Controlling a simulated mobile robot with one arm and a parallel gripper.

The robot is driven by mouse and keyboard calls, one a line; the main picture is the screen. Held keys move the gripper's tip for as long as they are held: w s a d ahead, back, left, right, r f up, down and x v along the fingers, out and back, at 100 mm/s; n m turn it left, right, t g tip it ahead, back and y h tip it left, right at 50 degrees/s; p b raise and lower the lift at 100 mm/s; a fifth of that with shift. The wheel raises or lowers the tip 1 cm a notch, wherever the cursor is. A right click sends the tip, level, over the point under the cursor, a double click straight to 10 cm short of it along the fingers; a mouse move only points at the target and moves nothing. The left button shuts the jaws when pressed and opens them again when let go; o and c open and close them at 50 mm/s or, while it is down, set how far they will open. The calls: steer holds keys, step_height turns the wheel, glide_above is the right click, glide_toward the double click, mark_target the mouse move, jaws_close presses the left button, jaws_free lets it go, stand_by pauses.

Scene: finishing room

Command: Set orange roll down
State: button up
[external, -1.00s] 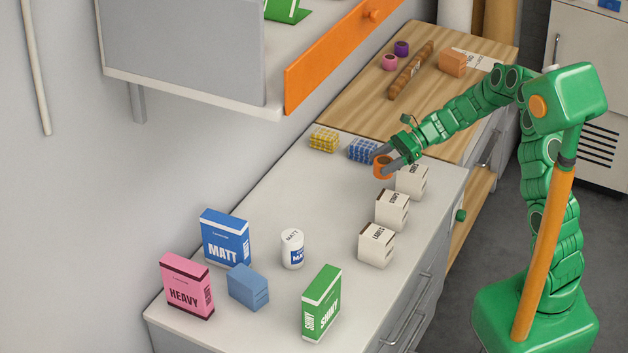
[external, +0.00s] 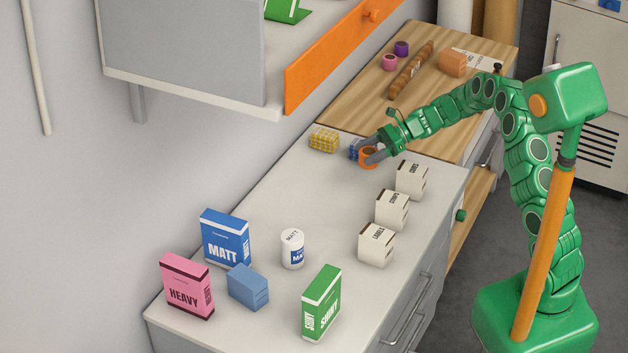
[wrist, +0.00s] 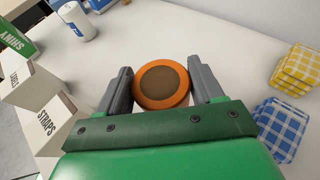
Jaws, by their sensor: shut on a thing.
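The orange roll (external: 368,154) is a short orange ring with a brown centre. My gripper (external: 374,152) is shut on it, with one grey finger on each side. In the wrist view the roll (wrist: 161,84) sits between the two fingertips of my gripper (wrist: 162,86), its round face toward the camera. The roll is low over the grey-white counter (external: 300,190), next to the blue checked stack. I cannot tell whether it touches the counter.
A blue checked stack (wrist: 285,127) and a yellow checked stack (external: 323,139) are close by. Three white boxes (external: 411,180) line the counter's right side. Paint boxes and a white can (external: 292,249) stand at the near end. The counter's middle is clear.

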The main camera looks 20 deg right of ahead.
steer(key=shift+w+a+f, duration=0.35)
steer(key=shift+w+f, duration=0.45)
steer(key=shift+f, duration=0.2)
steer(key=shift+w+a+f, duration=0.3)
steer(key=shift+w+f, duration=0.45)
steer(key=shift+f, duration=0.3)
steer(key=shift+w+a+f, duration=0.35)
steer(key=shift+w+f, duration=0.45)
steer(key=shift+f, duration=1.7)
steer(key=shift+f, duration=0.15)
steer(key=o, duration=1.1)
steer(key=v, duration=1.2)
